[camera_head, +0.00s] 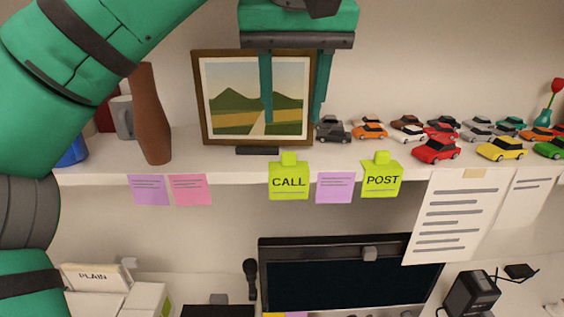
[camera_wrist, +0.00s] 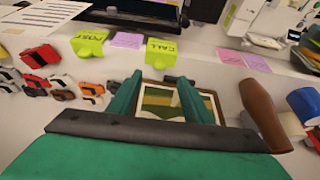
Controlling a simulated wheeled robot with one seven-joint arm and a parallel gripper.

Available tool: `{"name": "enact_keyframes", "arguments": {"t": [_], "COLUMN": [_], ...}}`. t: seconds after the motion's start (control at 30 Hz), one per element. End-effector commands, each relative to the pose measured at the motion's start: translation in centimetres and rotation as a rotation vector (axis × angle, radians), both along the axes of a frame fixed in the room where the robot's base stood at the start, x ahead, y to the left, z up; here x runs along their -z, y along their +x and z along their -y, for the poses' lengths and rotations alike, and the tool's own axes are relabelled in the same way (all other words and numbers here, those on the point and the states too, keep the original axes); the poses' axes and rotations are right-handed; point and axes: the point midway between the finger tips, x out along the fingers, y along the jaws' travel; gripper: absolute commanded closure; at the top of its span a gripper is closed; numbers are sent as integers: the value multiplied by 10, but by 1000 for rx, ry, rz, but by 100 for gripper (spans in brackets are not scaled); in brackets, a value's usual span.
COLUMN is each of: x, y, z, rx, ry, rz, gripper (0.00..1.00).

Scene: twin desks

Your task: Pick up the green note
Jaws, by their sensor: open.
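Two yellow-green notes hang on the front edge of the shelf. One reads CALL (camera_head: 289,181) and hangs below the framed picture; the other reads POST (camera_head: 381,180) and hangs to its right. Both show in the wrist view, CALL (camera_wrist: 160,52) just beyond my fingertips and POST (camera_wrist: 88,45) to the left. Each has a small green tab at its top. My gripper (camera_head: 294,119) is open and empty, fingers pointing down in front of the framed picture. In the head view it appears above the CALL note and is not touching either note.
A framed landscape (camera_head: 255,133) stands behind my fingers. A brown vase (camera_head: 152,120) is left, several toy cars (camera_head: 436,149) right. Purple notes (camera_head: 335,187), a pink note (camera_head: 190,189) and paper sheets (camera_head: 455,215) hang from the shelf edge (camera_head: 235,176). A monitor (camera_head: 340,285) stands below.

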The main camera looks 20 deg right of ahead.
Motion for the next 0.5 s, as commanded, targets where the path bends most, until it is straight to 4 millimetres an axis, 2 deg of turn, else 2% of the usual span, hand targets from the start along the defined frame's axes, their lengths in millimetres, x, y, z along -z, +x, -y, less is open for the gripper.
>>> {"name": "enact_keyframes", "arguments": {"t": [0.33, 0.5], "x": [41, 53], "y": [16, 22], "z": [6, 6], "rx": [2, 0], "ry": [1, -1], "rz": [-1, 0], "gripper": [55, 55]}}
